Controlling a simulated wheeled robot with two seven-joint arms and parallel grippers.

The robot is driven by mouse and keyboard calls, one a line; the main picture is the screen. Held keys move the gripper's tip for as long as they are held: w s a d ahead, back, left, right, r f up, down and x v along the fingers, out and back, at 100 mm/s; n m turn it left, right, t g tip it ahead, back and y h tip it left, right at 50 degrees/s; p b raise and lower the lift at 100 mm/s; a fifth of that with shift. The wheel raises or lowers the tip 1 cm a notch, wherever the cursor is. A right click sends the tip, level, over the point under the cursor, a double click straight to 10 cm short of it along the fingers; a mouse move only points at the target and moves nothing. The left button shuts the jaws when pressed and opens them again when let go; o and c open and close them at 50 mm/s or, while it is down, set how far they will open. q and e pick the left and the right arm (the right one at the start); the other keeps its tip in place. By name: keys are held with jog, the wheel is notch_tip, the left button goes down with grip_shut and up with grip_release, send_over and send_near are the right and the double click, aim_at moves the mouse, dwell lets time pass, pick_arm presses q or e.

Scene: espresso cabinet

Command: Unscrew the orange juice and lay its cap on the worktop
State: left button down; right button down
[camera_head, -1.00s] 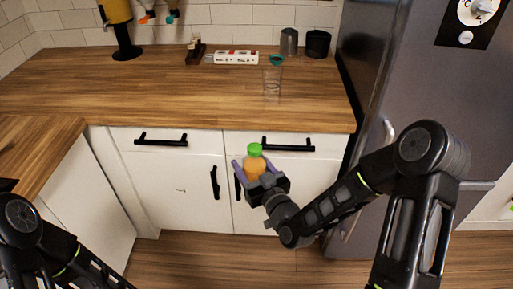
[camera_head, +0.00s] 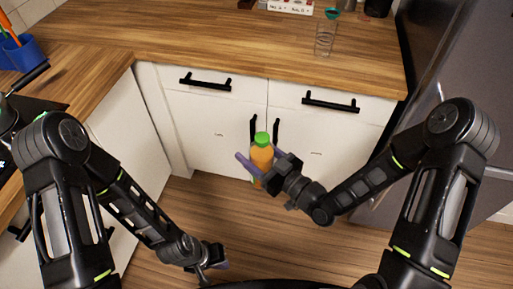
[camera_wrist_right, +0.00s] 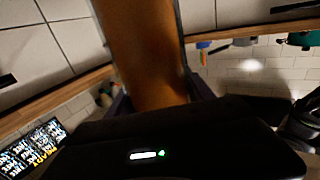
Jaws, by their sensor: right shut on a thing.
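The orange juice bottle (camera_head: 262,157) is upright with its green cap (camera_head: 262,138) on top. My right gripper (camera_head: 260,163) is shut on the bottle's body and holds it in the air in front of the white cabinet doors. In the right wrist view the orange bottle (camera_wrist_right: 145,50) fills the space between the fingers; its cap is out of that view. My left gripper (camera_head: 221,263) is low at the bottom of the head view, below and left of the bottle and apart from it. Its fingers are small and partly hidden. The wooden worktop (camera_head: 215,35) lies behind the bottle.
A clear glass (camera_head: 325,38) stands near the worktop's right end. A blue holder (camera_head: 22,52) is at the far left. The fridge (camera_head: 460,90) is at the right. Cabinet handles (camera_head: 331,102) stick out below the worktop. The worktop's middle is clear.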

jog(key=w+d+r+m+t+h, duration=0.2)
jog(key=w+d+r+m+h, duration=0.1)
jog(key=d, duration=0.4)
jog(key=w+d+r+m+t+h, duration=0.2)
jog(key=w+d+r+m+h, duration=0.2)
jog(key=w+d+h, duration=0.3)
jog(key=shift+w+d+m+h, duration=0.3)
jog(key=shift+d+m+h, duration=0.2)
jog(key=shift+d+h, duration=0.3)
